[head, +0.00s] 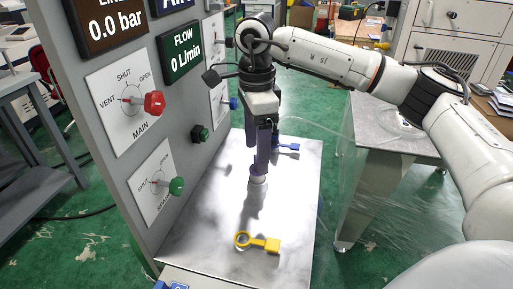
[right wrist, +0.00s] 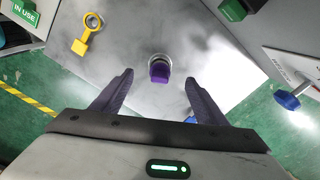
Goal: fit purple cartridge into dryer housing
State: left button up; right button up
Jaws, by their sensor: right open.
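The purple cartridge (right wrist: 159,72) shows in the right wrist view in front of a silver ring-shaped housing (right wrist: 158,58), overlapping it. In the head view the pale, round dryer housing (head: 258,184) stands upright on the metal plate, directly below the purple parts. My right gripper (head: 257,158) has purple fingers that point down above the housing. It is open, with its fingertips (right wrist: 159,76) apart to either side of the cartridge in the right wrist view and no visible contact. How deep the cartridge sits in the housing I cannot tell. My left gripper is not in view.
A yellow ring-ended tag (head: 262,243) lies at the front of the metal plate (head: 205,240); a blue one (head: 287,147) lies behind. The grey panel with a red knob (head: 154,103) and a green knob (head: 176,186) stands close on the left. The plate's front right is clear.

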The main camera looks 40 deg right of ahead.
jog(key=shift+r+p, duration=0.85)
jog(key=shift+r, duration=0.45)
jog(key=shift+s+f, duration=0.1)
